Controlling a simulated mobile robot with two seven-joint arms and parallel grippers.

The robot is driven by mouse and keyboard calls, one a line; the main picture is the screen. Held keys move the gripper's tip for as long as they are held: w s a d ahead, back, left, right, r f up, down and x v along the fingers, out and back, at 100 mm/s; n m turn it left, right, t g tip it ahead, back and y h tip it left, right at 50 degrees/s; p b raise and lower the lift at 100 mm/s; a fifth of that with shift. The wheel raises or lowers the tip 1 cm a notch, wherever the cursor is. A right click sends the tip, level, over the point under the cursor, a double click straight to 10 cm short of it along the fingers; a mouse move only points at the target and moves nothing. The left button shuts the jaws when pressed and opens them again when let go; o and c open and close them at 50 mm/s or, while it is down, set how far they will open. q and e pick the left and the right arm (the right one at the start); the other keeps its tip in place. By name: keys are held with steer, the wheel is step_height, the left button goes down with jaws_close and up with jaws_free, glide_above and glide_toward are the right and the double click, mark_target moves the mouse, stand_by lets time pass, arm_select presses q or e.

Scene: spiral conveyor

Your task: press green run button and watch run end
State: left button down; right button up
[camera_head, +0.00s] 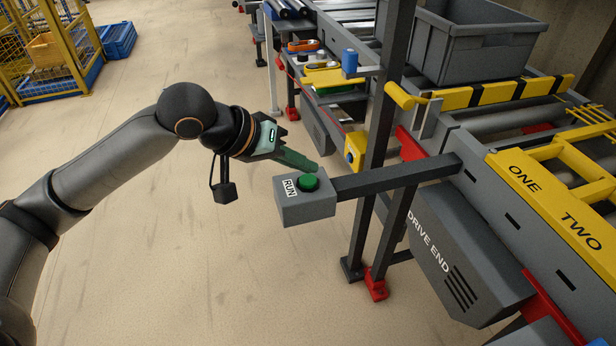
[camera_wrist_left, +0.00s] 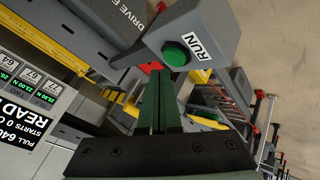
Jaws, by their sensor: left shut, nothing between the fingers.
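The green run button (camera_head: 309,182) sits on top of a grey box (camera_head: 305,208) labelled RUN, held out on a grey arm from the conveyor frame. The button also shows in the left wrist view (camera_wrist_left: 176,53), with the RUN box (camera_wrist_left: 200,30) around it. My left gripper (camera_head: 316,167) is shut and empty, its green fingers pointing at the button from just behind and above it. In the left wrist view the fingertips (camera_wrist_left: 159,72) end close below the button. Whether they touch it, I cannot tell. My right gripper is not in view.
The conveyor (camera_head: 520,220) with a DRIVE END housing (camera_head: 440,255) fills the right side. A grey crate (camera_head: 470,45) stands on it. A dark upright post (camera_head: 376,140) stands right of the button box. The floor (camera_head: 200,270) in front and left is clear.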

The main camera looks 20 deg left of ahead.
arm_select(q)
steer(key=shift+f, duration=0.1)
stand_by(0.5)
steer(key=shift+f+p, duration=0.25)
steer(key=shift+p, duration=0.05)
steer(key=shift+f, duration=0.55)
stand_by(0.6)
steer(key=shift+r+p, duration=0.9)
steer(key=shift+p, duration=0.55)
